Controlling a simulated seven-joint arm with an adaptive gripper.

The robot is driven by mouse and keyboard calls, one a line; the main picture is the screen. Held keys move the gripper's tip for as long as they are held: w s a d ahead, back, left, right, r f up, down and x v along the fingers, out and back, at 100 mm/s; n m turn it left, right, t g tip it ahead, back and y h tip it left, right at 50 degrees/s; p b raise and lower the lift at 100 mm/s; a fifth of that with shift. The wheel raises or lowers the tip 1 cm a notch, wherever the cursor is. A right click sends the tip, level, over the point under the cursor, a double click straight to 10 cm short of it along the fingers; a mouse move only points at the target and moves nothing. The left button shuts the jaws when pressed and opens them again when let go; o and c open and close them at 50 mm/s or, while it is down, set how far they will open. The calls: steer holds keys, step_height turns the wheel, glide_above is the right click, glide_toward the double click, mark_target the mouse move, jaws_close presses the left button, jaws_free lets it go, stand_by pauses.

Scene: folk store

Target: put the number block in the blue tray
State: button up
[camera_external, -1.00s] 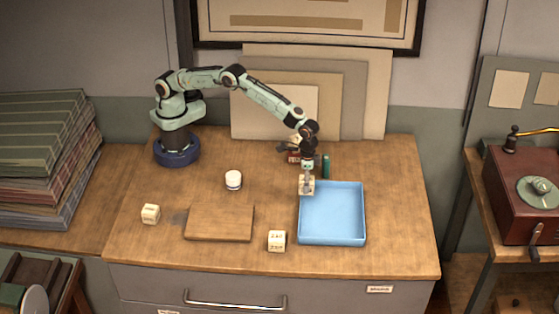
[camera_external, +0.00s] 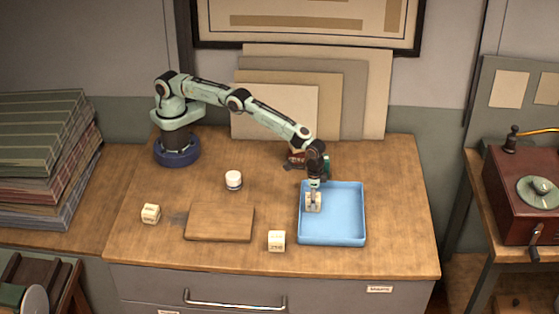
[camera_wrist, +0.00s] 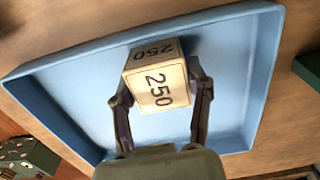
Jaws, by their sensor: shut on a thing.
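The number block (camera_wrist: 158,86) is a cream cube marked "250" on two visible faces. My gripper (camera_wrist: 160,100) is shut on it, one finger on each side, in the wrist view. In the external view the block (camera_external: 313,203) and my gripper (camera_external: 313,192) are over the left part of the blue tray (camera_external: 345,215). The tray's floor and rim also show behind the block in the wrist view (camera_wrist: 80,80). I cannot tell whether the block touches the tray floor.
Two other cream blocks stand on the table, one left of the wooden board (camera_external: 150,213) and one near the front edge (camera_external: 277,240). A dark red object (camera_external: 296,158) lies behind the tray.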

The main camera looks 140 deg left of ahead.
steer(key=o, duration=1.1)
steer(key=shift+f, duration=0.1)
steer(key=shift+o, duration=0.2)
step_height(320, 180, up, 13)
steer(key=shift+f, duration=0.2)
steer(key=s+d+r+m, duration=0.4)
steer(key=s+d+r, duration=0.7)
steer(key=s+r, duration=0.4)
steer(key=s+d+f+m, duration=0.2)
steer(key=s, duration=1)
steer(key=s+d+f+m, duration=0.1)
steer(key=s+d+f, duration=0.1)
steer(key=s, duration=1.1)
steer(key=shift+d+f+m+y, duration=0.15)
steer(key=shift+m+y, duration=0.25)
